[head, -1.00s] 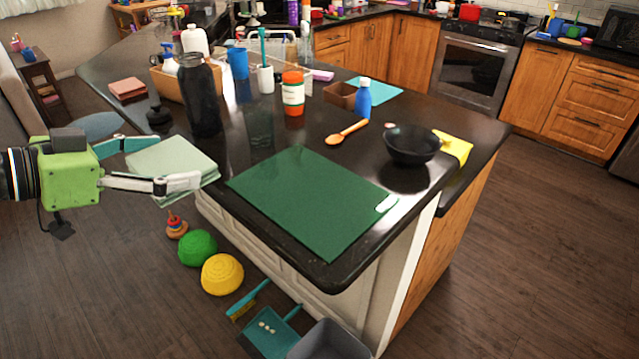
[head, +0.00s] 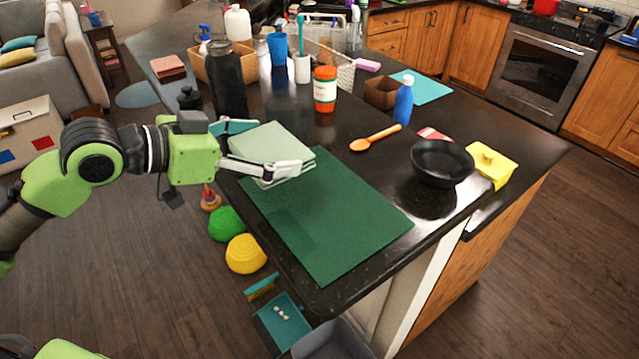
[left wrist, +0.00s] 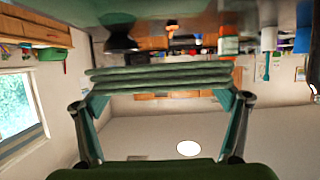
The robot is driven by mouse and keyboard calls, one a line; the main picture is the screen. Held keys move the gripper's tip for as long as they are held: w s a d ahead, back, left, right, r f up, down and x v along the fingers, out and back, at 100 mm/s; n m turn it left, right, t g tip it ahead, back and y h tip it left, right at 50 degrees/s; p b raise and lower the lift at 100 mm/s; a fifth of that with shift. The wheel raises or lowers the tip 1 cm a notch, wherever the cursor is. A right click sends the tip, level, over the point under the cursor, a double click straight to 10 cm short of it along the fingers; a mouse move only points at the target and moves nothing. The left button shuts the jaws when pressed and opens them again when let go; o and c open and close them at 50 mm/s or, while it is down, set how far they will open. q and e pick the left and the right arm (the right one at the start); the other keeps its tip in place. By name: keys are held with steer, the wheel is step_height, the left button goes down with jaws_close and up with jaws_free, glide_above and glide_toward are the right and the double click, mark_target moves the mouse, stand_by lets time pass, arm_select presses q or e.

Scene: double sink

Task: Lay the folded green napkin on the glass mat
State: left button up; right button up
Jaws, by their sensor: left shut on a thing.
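The folded pale green napkin (head: 268,146) is held flat in my left gripper (head: 272,150), whose two fingers grip it from opposite sides. In the left wrist view the napkin (left wrist: 160,77) shows several stacked layers between the fingertips (left wrist: 160,98). The glass mat (head: 330,222) is the dark green rectangle on the black counter near its front corner. The napkin appears above the counter edge, overlapping the mat's far-left corner in the picture; its exact height is hard to tell. My right gripper is not in view.
A dark jar (head: 228,82) and an orange-white bottle (head: 325,90) stand behind the napkin. A wooden spoon (head: 375,139) and a black bowl (head: 441,162) lie beyond the mat. The mat's surface is bare. Toys and a dustpan (head: 283,322) are on the floor below.

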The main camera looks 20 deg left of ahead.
arm_select(q)
steer(key=d, duration=0.2)
steer(key=w+d+p, duration=0.1)
steer(key=shift+f, duration=0.35)
steer(key=p, duration=0.2)
glide_above(319, 202)
steer(key=a, duration=0.1)
step_height(319, 202, down, 5)
steer(key=shift+f, duration=0.1)
steer(key=shift+w+d+f, duration=0.1)
steer(key=shift+d+f, duration=0.25)
steer(key=shift+f, duration=0.15)
steer(key=f+p, duration=0.1)
steer(key=f, duration=0.2)
steer(key=shift+d, duration=0.2)
steer(key=shift+f, duration=0.3)
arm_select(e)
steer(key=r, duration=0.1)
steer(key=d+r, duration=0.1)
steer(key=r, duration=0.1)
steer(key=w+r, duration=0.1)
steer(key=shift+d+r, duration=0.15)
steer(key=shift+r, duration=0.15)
arm_select(q)
steer(key=o, duration=0.9)
steer(key=shift+a, duration=0.1)
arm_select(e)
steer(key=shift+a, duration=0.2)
